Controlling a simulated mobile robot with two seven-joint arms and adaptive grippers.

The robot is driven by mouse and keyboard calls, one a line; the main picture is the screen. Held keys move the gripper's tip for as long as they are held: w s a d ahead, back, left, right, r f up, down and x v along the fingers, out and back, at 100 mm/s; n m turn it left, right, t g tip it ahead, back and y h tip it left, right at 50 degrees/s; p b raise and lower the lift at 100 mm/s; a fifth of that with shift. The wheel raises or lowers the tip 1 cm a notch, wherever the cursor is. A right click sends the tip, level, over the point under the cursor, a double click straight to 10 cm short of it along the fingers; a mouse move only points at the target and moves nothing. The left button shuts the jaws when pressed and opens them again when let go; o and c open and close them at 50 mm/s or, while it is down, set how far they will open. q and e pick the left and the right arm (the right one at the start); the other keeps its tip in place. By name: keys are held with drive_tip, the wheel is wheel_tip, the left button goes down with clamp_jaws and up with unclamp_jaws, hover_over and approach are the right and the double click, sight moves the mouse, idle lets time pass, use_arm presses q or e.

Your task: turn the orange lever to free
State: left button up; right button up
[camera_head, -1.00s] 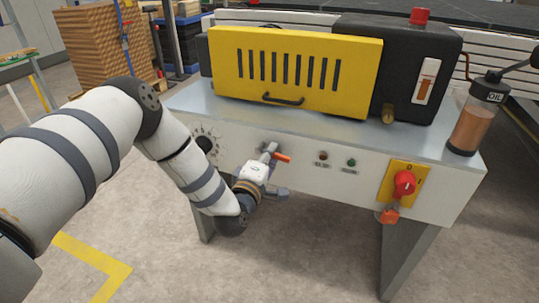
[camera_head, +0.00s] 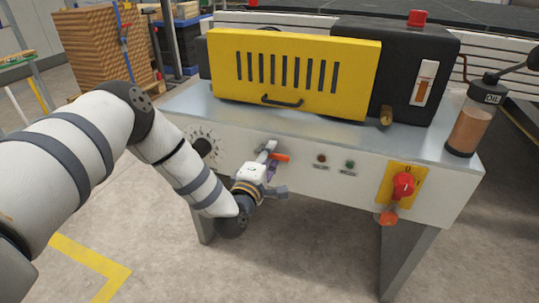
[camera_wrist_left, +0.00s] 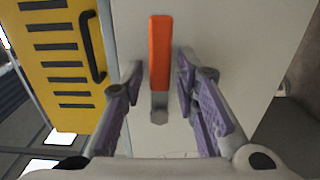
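The orange lever (camera_head: 281,157) sticks out from the left-centre of the machine's front panel, partly hidden by my left gripper. In the left wrist view, the lever (camera_wrist_left: 160,52) runs upright in the picture, with a grey metal end below the orange grip. My left gripper (camera_head: 272,163) is at the panel. In the wrist view, its purple-padded fingers (camera_wrist_left: 160,72) stand open on either side of the lever, with a visible gap on both sides. My right gripper is in neither view.
A black dial (camera_head: 203,147) sits left of the lever. Two small buttons (camera_head: 335,162) and a red rotary switch on a yellow plate (camera_head: 402,185) are to its right. The yellow cover (camera_head: 295,72) with a black handle is above. An oil bottle (camera_head: 472,124) stands at the right edge.

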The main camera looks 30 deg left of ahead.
use_arm(q)
drive_tip(key=v, duration=1.2)
